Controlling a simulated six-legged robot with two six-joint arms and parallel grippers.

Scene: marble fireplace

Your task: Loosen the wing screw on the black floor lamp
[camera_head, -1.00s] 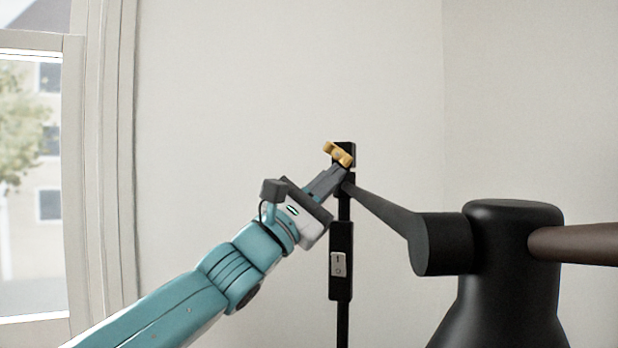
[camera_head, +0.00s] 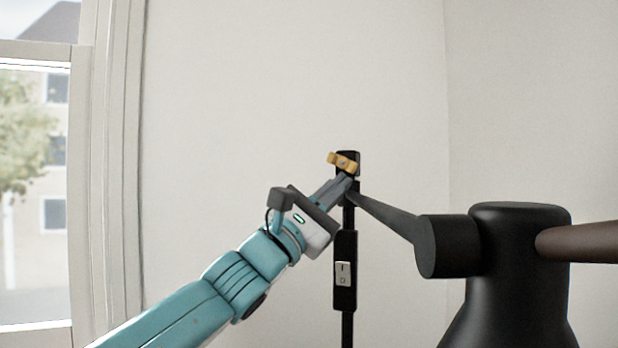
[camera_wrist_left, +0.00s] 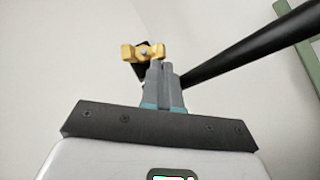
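The wing screw (camera_head: 343,162) is brass-yellow with two lobes, near the top of the black floor lamp (camera_head: 346,255). In the left wrist view the wing screw (camera_wrist_left: 143,52) has a small pin at its middle. My left gripper (camera_head: 345,181) reaches up from the lower left. Its fingers (camera_wrist_left: 163,66) are together, with only a thin seam between them. Their tips are just below the right lobe of the screw; I cannot tell whether they touch it. The fingers cover part of the lamp behind. My right gripper is out of view.
A dark rod (camera_head: 385,214) runs from the pole to a large black body (camera_head: 515,270) at the lower right. A brown bar (camera_head: 590,242) joins that body. A window (camera_head: 35,190) is at the left. The pale wall (camera_head: 240,90) behind is bare.

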